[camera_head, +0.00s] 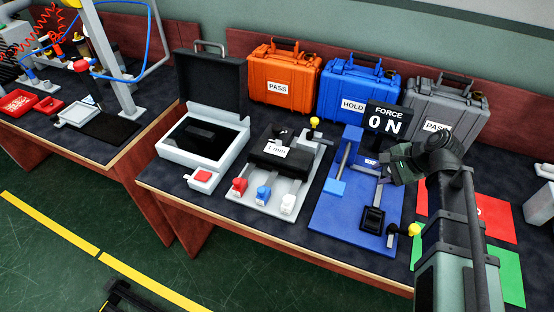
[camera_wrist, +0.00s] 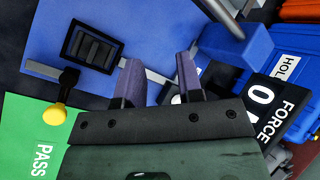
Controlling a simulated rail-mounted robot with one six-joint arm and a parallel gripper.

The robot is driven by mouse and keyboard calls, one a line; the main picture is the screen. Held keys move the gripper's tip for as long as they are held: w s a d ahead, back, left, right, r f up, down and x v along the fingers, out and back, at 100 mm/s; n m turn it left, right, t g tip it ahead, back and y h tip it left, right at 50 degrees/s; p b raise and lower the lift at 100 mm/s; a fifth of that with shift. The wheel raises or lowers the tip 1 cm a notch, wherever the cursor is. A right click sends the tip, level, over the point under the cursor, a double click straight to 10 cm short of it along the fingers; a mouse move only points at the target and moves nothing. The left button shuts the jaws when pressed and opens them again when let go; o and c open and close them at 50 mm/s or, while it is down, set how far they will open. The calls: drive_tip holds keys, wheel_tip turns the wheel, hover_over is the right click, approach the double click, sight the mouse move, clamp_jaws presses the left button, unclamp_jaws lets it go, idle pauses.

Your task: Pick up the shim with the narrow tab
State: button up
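I cannot make out a shim with a narrow tab in either view. My gripper (camera_head: 388,172) is over the right part of the blue plate (camera_head: 335,225), beside the FORCE display (camera_head: 386,120). In the wrist view my gripper (camera_wrist: 160,66) has its two purple-grey fingers apart, with no held part visible between them. A grey bar and a small white round piece show behind the fingers. A dark recessed block (camera_wrist: 93,48) on the blue plate lies left of the fingers; it also shows in the head view (camera_head: 373,218).
A grey fixture (camera_head: 245,207) with red, blue and white tags stands left of the blue plate. An open black-lidded case (camera_head: 208,85) is farther left. Orange (camera_head: 283,75), blue (camera_head: 352,85) and grey (camera_head: 447,103) cases line the back. Red (camera_head: 500,215) and green (camera_head: 510,275) mats lie right.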

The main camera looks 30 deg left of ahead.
drive_tip(key=w+a+f+m+g+y+b, duration=0.1)
drive_tip(key=w+a+f+m+y+b, duration=0.15)
drive_tip(key=a, duration=1.05)
drive_tip(key=m+g+y+b, duration=0.1)
drive_tip(key=m+y+b, duration=0.3)
drive_tip(key=m, duration=0.3)
approach(277, 147)
drive_tip(key=r, duration=0.1)
drive_tip(key=w+d+r, duration=0.1)
drive_tip(key=shift+w+r+n, duration=0.25)
drive_tip(key=shift+w+r, duration=0.1)
drive_tip(key=shift+r, duration=0.25)
drive_tip(key=b+x, duration=0.2)
drive_tip(key=x, duration=0.3)
drive_tip(key=b+x, duration=0.2)
drive_tip(key=x, duration=0.3)
drive_tip(key=shift+s+a+f, duration=0.15)
drive_tip(key=shift+s+f, duration=0.1)
drive_tip(key=shift+f, duration=0.1)
drive_tip(key=shift+r, duration=0.15)
clamp_jaws()
